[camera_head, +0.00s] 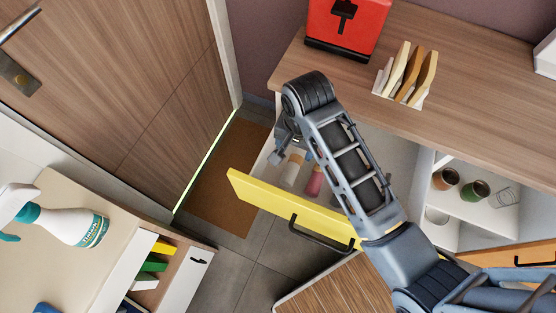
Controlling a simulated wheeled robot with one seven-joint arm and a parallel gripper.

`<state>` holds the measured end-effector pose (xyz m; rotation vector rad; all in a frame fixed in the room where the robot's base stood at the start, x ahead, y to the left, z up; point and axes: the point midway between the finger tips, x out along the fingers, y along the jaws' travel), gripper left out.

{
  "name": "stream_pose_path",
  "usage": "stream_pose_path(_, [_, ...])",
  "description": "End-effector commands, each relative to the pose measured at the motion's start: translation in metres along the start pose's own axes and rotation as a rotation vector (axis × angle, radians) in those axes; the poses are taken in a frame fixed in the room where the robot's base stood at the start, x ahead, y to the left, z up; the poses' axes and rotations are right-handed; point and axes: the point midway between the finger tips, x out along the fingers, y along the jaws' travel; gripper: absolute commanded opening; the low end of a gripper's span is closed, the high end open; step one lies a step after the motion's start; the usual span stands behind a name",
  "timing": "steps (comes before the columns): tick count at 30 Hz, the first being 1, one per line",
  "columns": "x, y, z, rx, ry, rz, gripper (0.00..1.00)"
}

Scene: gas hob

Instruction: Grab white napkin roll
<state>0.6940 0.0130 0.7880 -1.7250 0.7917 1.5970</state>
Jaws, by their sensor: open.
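I cannot make out a white napkin roll for certain. A small pale cylinder (291,170) with a brownish end lies in the open drawer with the yellow front (262,195). A pink-red cylinder (314,182) is beside it. My gripper (276,156) is open over the left end of this drawer, just left of the pale cylinder. It is small in the view and partly hidden by my arm. My arm crosses the drawer and hides its middle and right part.
A red box-like appliance (347,28) and a rack with boards (408,75) stand on the wooden counter (480,65). Jars (445,179) are on an open shelf at right. A spray bottle (75,227) lies on the left cabinet. Floor shows between the cabinets.

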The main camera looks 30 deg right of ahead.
Motion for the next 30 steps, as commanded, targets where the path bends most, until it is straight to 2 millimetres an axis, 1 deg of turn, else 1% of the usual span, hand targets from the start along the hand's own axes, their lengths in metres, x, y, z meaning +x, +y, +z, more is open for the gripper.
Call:
stream_pose_path(1, [-0.002,0.006,-0.003,0.013,-0.019,0.026,0.68])
stream_pose_path(3, [-0.002,0.012,-0.003,0.022,-0.038,0.051,0.68])
stream_pose_path(5, [0.001,0.014,-0.003,0.025,-0.047,0.061,0.68])
stream_pose_path(14, [0.029,0.017,-0.001,0.025,-0.049,0.063,0.68])
stream_pose_path(22, [0.066,0.020,-0.001,0.025,-0.049,0.063,0.68])
stream_pose_path(26, [0.074,0.020,0.000,0.025,-0.047,0.061,0.68])
stream_pose_path(30, [0.075,0.020,0.000,0.024,-0.047,0.060,0.68])
